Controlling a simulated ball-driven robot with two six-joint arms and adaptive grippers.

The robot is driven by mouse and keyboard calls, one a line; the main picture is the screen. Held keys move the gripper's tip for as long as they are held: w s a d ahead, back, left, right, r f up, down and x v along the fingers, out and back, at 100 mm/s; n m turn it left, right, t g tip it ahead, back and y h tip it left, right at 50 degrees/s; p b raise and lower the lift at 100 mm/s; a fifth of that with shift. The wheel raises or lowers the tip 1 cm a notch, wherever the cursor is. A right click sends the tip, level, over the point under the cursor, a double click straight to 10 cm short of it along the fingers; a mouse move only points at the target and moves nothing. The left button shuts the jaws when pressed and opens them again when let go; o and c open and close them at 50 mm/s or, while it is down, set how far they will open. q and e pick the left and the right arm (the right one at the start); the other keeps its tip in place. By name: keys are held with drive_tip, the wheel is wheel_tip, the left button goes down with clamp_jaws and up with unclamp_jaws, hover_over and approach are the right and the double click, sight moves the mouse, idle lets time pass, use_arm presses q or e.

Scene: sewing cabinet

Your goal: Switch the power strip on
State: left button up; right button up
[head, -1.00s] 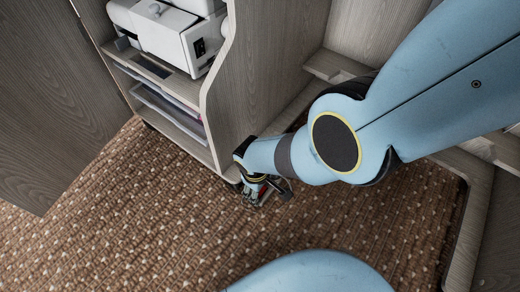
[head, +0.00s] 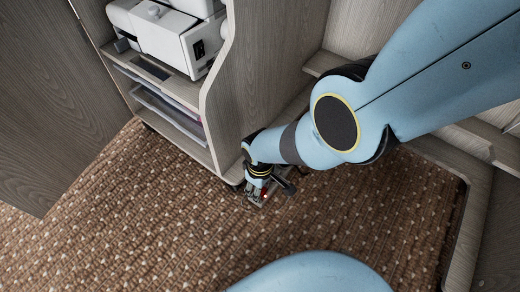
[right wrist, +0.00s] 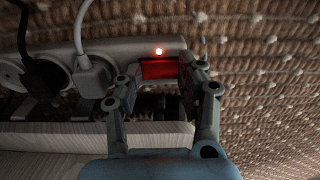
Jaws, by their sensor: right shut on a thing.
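The power strip (right wrist: 125,48) is a grey bar lying over the carpet in the right wrist view. Its red switch (right wrist: 160,69) sits at its right end, and a small red light (right wrist: 158,51) glows beside it. My right gripper (right wrist: 158,75) is shut on the power strip's end, with a finger on each side of the red switch. In the head view this gripper (head: 262,188) is low by the cabinet's foot. The switch's exact tilt cannot be told. My left gripper is not in view.
Two plugs, one dark (right wrist: 42,75) and one grey (right wrist: 90,75), sit in the strip with cords. The sewing cabinet (head: 255,75) holds a white sewing machine (head: 165,35). Wood panels stand right and behind. The carpet (head: 120,230) is clear in front.

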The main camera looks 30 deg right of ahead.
drive_tip(key=o, duration=1.1)
drive_tip(key=shift+o, duration=0.3)
wheel_tip(320, 180, up, 12)
idle(0.3)
